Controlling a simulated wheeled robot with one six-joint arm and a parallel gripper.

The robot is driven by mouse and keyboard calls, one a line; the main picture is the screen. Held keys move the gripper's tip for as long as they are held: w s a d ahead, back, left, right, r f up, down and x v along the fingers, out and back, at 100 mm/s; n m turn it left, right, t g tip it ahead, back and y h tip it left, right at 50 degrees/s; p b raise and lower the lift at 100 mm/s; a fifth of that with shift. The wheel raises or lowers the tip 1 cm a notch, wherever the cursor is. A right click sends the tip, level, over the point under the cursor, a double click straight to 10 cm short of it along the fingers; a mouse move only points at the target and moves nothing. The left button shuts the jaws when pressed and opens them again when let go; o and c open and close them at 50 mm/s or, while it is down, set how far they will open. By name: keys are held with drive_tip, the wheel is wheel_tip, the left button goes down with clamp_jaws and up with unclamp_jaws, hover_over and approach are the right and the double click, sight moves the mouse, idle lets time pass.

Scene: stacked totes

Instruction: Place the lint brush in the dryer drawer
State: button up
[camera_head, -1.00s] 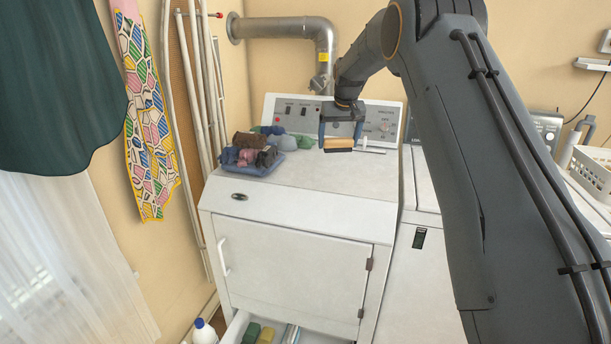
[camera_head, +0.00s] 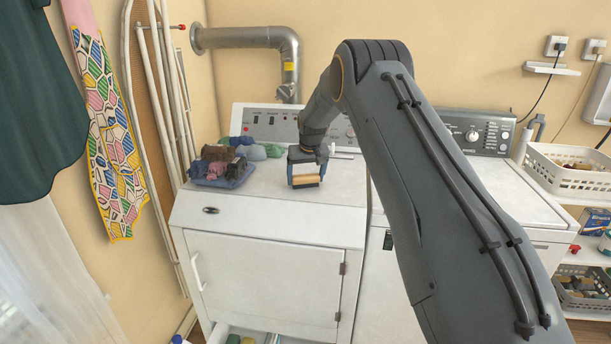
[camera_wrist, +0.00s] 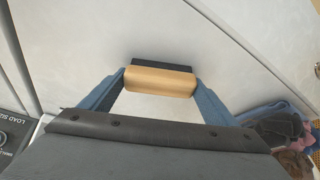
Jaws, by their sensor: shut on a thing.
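The lint brush (camera_head: 305,180) has a tan wooden back and a dark pad. My gripper (camera_head: 305,178) is shut on it, with a blue finger at each end, over the white dryer top. The brush also shows in the wrist view (camera_wrist: 160,80) between the two fingertips. Whether it touches the dryer top is hard to tell. The dryer drawer (camera_head: 258,334) is open at the bottom edge of the head view, below the dryer door. Only a strip of it shows, with a green block and a yellowish block in it.
The duct (camera_head: 290,60) and control panel stand behind. A washer (camera_head: 480,190) and a white basket (camera_head: 570,180) are at the right. A white bottle's blue cap shows near the drawer.

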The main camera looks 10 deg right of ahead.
drive_tip(key=o, duration=1.1)
drive_tip(key=shift+f, duration=0.1)
